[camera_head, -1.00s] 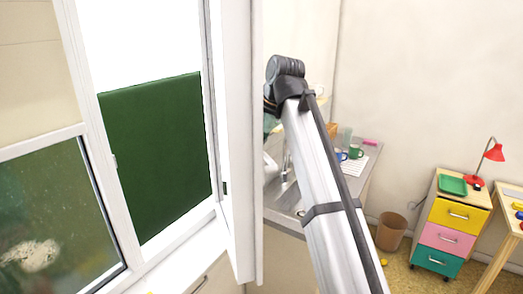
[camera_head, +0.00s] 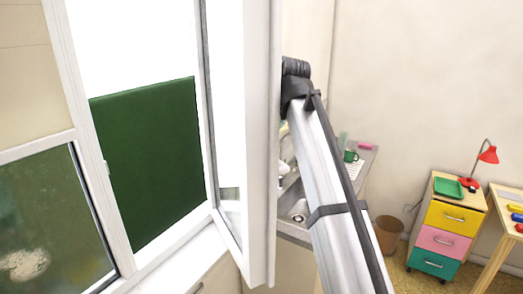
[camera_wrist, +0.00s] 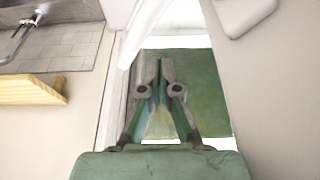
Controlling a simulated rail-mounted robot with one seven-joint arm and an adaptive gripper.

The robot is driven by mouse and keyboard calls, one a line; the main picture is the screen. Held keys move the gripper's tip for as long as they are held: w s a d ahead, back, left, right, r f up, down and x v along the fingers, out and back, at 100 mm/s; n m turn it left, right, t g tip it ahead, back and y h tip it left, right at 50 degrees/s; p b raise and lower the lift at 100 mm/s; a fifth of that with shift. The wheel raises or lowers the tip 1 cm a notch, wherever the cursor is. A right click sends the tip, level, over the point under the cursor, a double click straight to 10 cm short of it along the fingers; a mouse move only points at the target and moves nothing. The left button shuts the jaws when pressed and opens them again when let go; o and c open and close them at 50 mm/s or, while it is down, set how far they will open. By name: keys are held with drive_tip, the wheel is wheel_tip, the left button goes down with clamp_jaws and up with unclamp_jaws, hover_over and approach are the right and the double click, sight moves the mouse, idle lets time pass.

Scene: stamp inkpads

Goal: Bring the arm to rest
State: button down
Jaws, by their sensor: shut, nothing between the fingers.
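My gripper (camera_wrist: 160,68) shows in the wrist view with its two fingers drawn together and nothing held. A green panel (camera_wrist: 205,90) lies beyond the fingers, with a pale frame beside it. In the head view my arm rises from the lower right up to its dark joint, which is partly behind the white window sash (camera_head: 258,150). My gripper is hidden there. I cannot tell whether the arm touches the sash.
A sink (camera_head: 297,210) and a green mug (camera_head: 350,156) are on the counter behind my arm. A waste bin (camera_head: 388,235) and a coloured drawer unit (camera_head: 446,235) stand at right. A green board (camera_head: 148,165) is outside the window at left. Floor between bin and drawers is clear.

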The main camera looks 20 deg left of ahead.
drive_tip(key=v, duration=0.7)
drive_tip(key=w+d+f+m, duration=0.25)
drive_tip(key=d+f, duration=0.25)
drive_tip(key=f, duration=0.5)
drive_tip(key=w+d+f+m+h, duration=0.1)
drive_tip(key=w+d+f+m, duration=0.2)
drive_tip(key=f, duration=0.7)
drive_tip(key=w+d+f+m, duration=0.1)
drive_tip(key=w+d+f, duration=0.1)
drive_tip(key=d+f, duration=0.6)
drive_tip(key=s+d+f+m+h, duration=0.1)
drive_tip(key=s+d+f+m, duration=0.1)
drive_tip(key=d+f, duration=0.5)
drive_tip(key=s+d+f+m, duration=0.2)
drive_tip(key=d+f, duration=0.2)
drive_tip(key=f, duration=0.7)
drive_tip(key=s+d+f+m+h, duration=0.1)
drive_tip(key=s+d+f+m, duration=0.1)
drive_tip(key=d+f, duration=0.5)
drive_tip(key=s+d+f+m+h, duration=0.1)
drive_tip(key=s+d+f+m, duration=0.1)
drive_tip(key=s+d+f, duration=0.45)
drive_tip(key=s+d+f+m, duration=0.2)
drive_tip(key=s+d+f, duration=0.1)
drive_tip(key=s+f, duration=0.5)
drive_tip(key=s+f+g+b, duration=0.6)
drive_tip(key=s+f+g, duration=0.1)
drive_tip(key=s+f, duration=1.7)
drive_tip(key=s, duration=0.3)
drive_tip(key=shift+a, duration=0.25)
